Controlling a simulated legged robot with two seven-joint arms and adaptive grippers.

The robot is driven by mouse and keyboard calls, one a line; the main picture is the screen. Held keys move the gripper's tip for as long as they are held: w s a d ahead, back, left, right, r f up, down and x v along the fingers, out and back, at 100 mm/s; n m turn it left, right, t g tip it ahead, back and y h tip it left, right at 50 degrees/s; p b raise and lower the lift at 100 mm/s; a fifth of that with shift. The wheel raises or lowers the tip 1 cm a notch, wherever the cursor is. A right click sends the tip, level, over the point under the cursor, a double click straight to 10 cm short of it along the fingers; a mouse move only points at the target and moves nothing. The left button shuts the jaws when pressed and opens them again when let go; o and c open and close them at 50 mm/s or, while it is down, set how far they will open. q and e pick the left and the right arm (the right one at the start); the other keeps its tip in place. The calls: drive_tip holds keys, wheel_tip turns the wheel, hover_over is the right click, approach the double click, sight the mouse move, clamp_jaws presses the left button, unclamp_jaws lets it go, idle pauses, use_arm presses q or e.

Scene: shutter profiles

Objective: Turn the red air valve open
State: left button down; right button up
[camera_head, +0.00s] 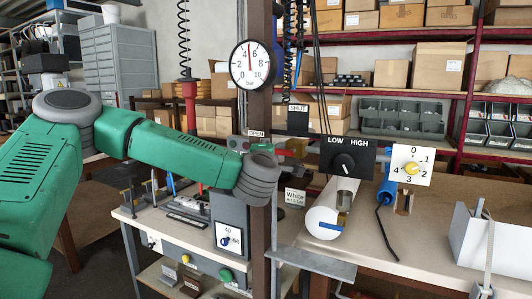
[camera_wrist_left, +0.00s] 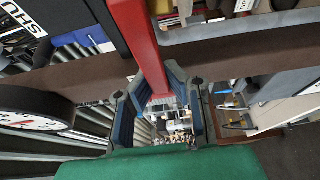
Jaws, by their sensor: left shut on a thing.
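The red air valve's lever (camera_wrist_left: 140,40) runs down from the top of the left wrist view to between my left gripper's fingers (camera_wrist_left: 162,98). The fingers are closed around its lower end. In the head view, a small red part of the valve (camera_head: 297,147) shows just right of the brown post, beyond my green arm's wrist, which hides most of my left gripper. The OPEN label (camera_head: 257,133) is on the post and the SHUT label (camera_head: 298,107) is up and right of it. The lever's exact angle is unclear. My right gripper is not in view.
A round gauge (camera_head: 250,64) is on the post (camera_head: 261,110), its needle pointing nearly straight up. A black LOW/HIGH panel (camera_head: 347,157) and a white dial plate (camera_head: 411,165) stand to the right. A white roll (camera_head: 329,209) lies on the workbench (camera_head: 420,243).

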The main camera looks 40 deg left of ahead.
use_arm(q)
drive_tip(key=shift+f, duration=0.3)
drive_tip(key=c, duration=1.5)
unclamp_jaws()
drive_tip(key=shift+c, duration=0.2)
drive_tip(key=shift+s+d+r, duration=0.15)
drive_tip(key=v, duration=1.2)
